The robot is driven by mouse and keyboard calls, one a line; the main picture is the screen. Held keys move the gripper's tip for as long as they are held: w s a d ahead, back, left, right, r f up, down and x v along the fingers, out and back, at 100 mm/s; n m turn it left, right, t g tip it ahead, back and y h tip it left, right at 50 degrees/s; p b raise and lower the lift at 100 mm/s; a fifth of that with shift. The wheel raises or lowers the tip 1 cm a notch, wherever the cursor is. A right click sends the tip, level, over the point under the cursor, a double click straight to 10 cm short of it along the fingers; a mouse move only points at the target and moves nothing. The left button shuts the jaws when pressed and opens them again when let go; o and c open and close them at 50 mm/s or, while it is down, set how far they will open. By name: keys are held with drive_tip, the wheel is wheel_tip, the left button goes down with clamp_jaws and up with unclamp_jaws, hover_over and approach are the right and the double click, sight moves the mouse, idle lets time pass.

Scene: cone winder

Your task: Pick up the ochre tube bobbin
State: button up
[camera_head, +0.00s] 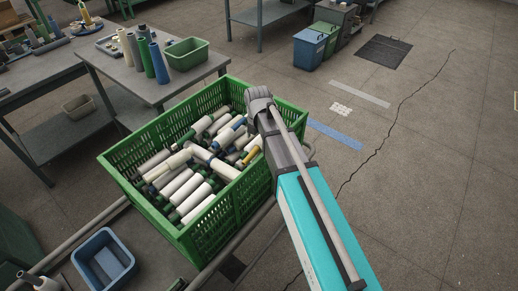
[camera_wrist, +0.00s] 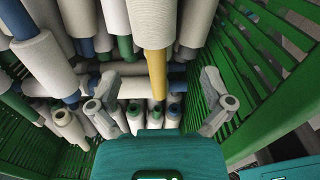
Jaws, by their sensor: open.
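The ochre tube bobbin (camera_head: 250,155) lies at the right side of the green crate (camera_head: 227,205), among other bobbins. In the wrist view its ochre tube end (camera_wrist: 156,75) sticks out below its white yarn (camera_wrist: 152,22), pointing toward my gripper. My gripper (camera_wrist: 162,105) is open and empty, with its two fingers spread left and right of the ochre tube end in the picture. I cannot tell the height gap between them. In the head view my arm reaches over the crate's right rim, and the fingertips are not clear.
Bobbins with white and grey yarn and green or blue tubes (camera_wrist: 87,47) crowd around the ochre one. The slatted crate wall (camera_wrist: 262,75) stands close to my right finger. A table (camera_head: 150,90) with cones and a green bin (camera_head: 187,54) stands behind the crate.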

sight(257, 145)
drive_tip(key=shift+f, duration=0.15)
drive_tip(key=f+b, duration=0.5)
drive_tip(key=shift+w+a, duration=0.15)
drive_tip(key=shift+w, duration=0.05)
idle(0.5)
idle(0.5)
drive_tip(key=c, duration=1.2)
